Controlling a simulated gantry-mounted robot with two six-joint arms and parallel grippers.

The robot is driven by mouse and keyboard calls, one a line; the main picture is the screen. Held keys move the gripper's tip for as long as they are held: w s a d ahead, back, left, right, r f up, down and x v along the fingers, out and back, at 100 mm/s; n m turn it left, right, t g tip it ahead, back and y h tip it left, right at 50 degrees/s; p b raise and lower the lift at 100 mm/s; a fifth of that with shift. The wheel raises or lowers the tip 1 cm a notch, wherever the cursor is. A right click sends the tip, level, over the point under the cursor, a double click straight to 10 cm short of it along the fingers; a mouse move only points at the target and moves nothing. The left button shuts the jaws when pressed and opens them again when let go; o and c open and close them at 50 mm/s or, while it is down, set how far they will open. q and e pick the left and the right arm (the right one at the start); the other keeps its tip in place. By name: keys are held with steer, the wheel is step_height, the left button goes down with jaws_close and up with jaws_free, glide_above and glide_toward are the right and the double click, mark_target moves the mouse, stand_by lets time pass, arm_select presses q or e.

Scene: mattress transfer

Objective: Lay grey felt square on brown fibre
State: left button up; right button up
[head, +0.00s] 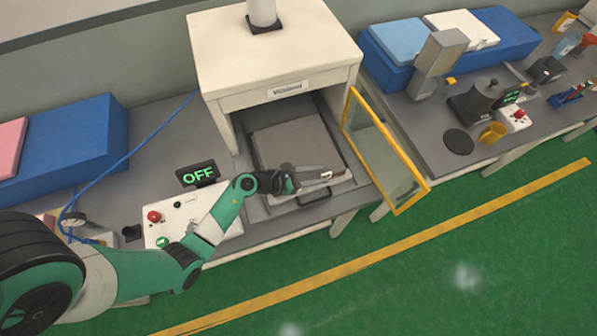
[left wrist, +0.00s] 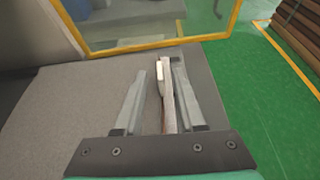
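A grey felt square (head: 290,145) lies flat inside the white cabinet, with a pale edge showing along its front. A grey surface also fills the left of the left wrist view (left wrist: 75,100). My left gripper (head: 322,176) is over the front edge of the square. In the left wrist view its fingers (left wrist: 161,95) stand apart, with a thin pale strip bearing a white tab between them, nearer the right finger. A gap shows beside the left finger. I cannot make out brown fibre under the square. My right gripper is not in view.
The cabinet (head: 270,50) has its yellow-framed door (head: 385,150) swung open to the right of my gripper. An OFF display (head: 198,173) and control box (head: 165,228) stand left. A brown stack (left wrist: 300,32) stands on the green floor.

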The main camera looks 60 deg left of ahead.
arm_select(q)
steer(key=p+v, duration=0.2)
steer(key=v, duration=0.9)
steer(key=shift+s+r, duration=0.1)
steer(key=shift+s, duration=0.25)
